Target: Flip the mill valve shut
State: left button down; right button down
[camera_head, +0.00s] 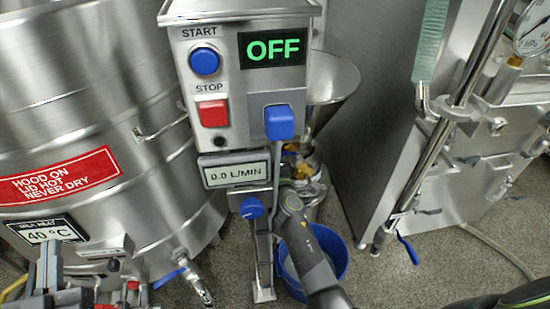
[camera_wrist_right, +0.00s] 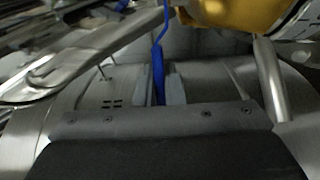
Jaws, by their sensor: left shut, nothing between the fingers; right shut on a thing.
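My right arm reaches up from the bottom centre to the mill's outlet, beneath the steel funnel (camera_head: 330,85). My right gripper (camera_wrist_right: 157,85) is shut on a thin blue lever (camera_wrist_right: 159,50), which stands between its two grey fingers in the right wrist view. A yellow body (camera_wrist_right: 235,12) is close above and to the right. In the head view brass-yellow parts (camera_head: 302,168) show beside the gripper, but the lever itself is hidden there. My left gripper (camera_head: 48,265) is shut and empty at the lower left, in front of the steel tank.
The control box (camera_head: 222,70) reads OFF and the flow display (camera_head: 235,173) reads 0.0 L/MIN. A blue bucket (camera_head: 335,245) stands on the floor under the mill. A steel tank (camera_head: 90,90) fills the left, and a pipe with a blue-handled valve (camera_head: 408,248) is at right.

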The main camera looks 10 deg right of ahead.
pick_arm(q)
jog(key=shift+s+d+r+t, duration=0.1)
jog(key=shift+r+t, duration=0.3)
jog(key=shift+r, duration=0.2)
pick_arm(e)
jog(key=shift+r, duration=0.1)
jog(key=c, duration=1.5)
grip_release()
